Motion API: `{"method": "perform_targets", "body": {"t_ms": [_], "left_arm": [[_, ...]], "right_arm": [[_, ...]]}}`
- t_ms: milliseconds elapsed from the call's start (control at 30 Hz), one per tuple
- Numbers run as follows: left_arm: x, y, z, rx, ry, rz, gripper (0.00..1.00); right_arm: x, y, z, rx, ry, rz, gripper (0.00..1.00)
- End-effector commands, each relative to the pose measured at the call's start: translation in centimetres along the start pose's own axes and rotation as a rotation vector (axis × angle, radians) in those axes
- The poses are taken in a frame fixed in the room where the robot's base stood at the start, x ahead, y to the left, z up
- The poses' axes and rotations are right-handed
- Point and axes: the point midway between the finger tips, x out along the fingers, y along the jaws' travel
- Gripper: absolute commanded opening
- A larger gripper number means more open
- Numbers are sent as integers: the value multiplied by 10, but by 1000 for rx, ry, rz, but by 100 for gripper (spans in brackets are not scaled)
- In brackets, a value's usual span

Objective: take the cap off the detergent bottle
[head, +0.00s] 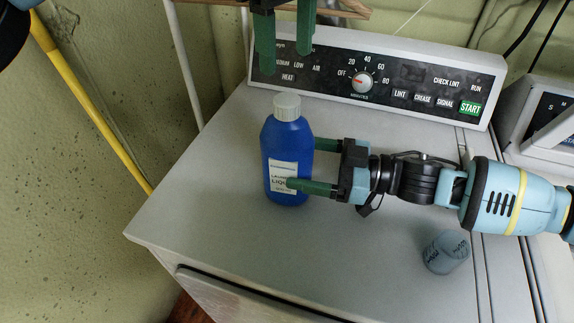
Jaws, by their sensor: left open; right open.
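The blue detergent bottle (272,150) stands upright on the white dryer top (215,185), its label facing the front. Its pale ribbed cap (287,107) sits on the neck. My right gripper (300,165) comes in from the right at mid-bottle height and is open. Its near finger crosses in front of the label; the far finger reaches the bottle's right side, its tip perhaps hidden behind it. I cannot tell whether the fingers touch the bottle. My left gripper (285,62) is open and empty, fingers pointing down, above the cap in the picture and apart from it.
The control panel (420,85) with a dial rises behind the bottle. A small grey-blue cup (446,252) sits at the front right, below my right arm. Another appliance (540,120) stands at right. The dryer top left of the bottle is clear. A yellow pole (90,100) leans at left.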

Motion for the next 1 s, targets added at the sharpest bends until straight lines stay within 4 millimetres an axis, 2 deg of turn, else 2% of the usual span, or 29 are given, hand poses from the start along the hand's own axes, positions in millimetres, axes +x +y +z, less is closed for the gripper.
{"method": "perform_targets", "body": {"t_ms": [100, 300, 667, 1000], "left_arm": [[0, 0, 0, 0, 0, 0, 54], [0, 0, 0, 0, 0, 0, 54], [0, 0, 0, 0, 0, 0, 54], [0, 0, 0, 0, 0, 0, 54]], "right_arm": [[18, 0, 0, -2, 0, -2, 81], [35, 0, 0, 0, -1, 1, 81], [39, 0, 0, -1, -1, 1, 81], [39, 0, 0, -1, -1, 1, 38]]}}
